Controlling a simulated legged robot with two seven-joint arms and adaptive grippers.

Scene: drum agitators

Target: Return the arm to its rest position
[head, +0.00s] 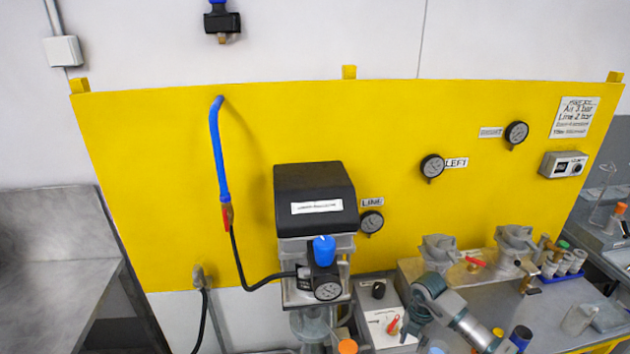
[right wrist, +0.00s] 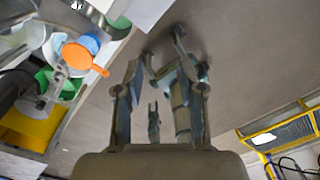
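My right arm comes in from the lower right in the head view. Its grey-teal right gripper (head: 418,306) is in front of the bench, low in the picture. In the right wrist view the two fingers of this gripper (right wrist: 156,72) stand apart, with no object seen clamped between them. A grey-teal cylindrical part (right wrist: 181,112) shows between the fingers; I cannot tell what it belongs to. My left gripper is not in view.
A black-topped agitator unit (head: 315,180) with a blue knob (head: 324,250) stands left of the gripper. A control box (head: 386,328) with a red knob is close by. Metal vessels (head: 438,250) stand behind the gripper. A yellow panel (head: 160,180) backs the bench.

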